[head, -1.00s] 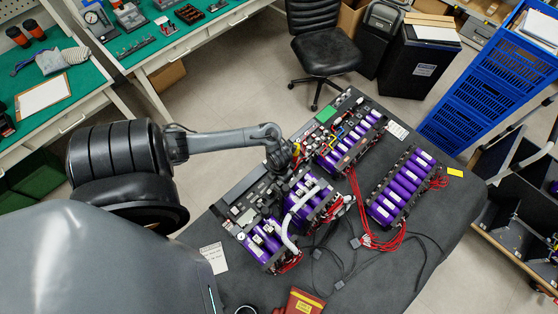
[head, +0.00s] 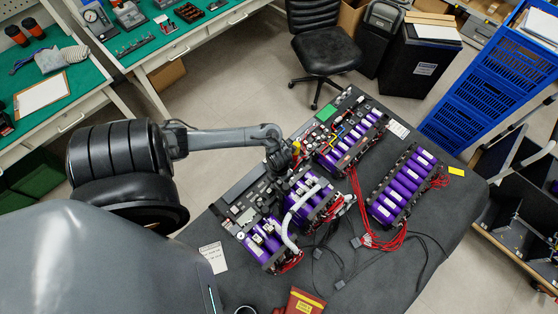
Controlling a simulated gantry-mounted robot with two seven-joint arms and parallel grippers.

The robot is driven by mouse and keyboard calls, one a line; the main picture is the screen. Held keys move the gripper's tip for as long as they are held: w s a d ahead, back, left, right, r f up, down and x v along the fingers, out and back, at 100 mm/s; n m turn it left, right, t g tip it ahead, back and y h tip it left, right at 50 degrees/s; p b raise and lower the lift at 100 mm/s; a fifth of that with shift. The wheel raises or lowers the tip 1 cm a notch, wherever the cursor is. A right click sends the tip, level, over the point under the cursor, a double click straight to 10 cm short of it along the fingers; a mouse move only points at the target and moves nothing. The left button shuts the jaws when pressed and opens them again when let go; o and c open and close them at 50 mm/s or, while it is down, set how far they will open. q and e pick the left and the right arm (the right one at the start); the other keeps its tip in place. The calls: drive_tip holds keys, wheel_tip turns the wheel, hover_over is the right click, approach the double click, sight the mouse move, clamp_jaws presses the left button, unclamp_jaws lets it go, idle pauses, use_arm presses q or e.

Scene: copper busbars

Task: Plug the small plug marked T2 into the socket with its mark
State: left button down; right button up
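My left gripper (head: 284,166) is above the board of parts (head: 240,191), beside the purple battery cells (head: 305,185). It is small and dark against the board, so I cannot tell whether its fingers are open or hold anything. Small dark plugs on thin black cables lie on the grey table: one plug (head: 355,242), another plug (head: 340,284), and one nearer the packs (head: 317,254). Their marks are too small to read, so I cannot tell which is T2. The marked socket cannot be made out either. My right gripper is not in view.
A white ribbed hose (head: 290,222) arches over the near packs. A separate purple cell pack (head: 400,187) with red wires (head: 383,243) stands to the right. A red pouch (head: 304,302) lies at the front edge. The grey table (head: 440,215) is clear at the right.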

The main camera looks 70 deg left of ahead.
use_arm(q)
drive_tip(key=shift+f, duration=0.4)
drive_tip(key=c, duration=0.9)
unclamp_jaws()
wheel_tip(320, 180, up, 6)
drive_tip(key=p, duration=0.5)
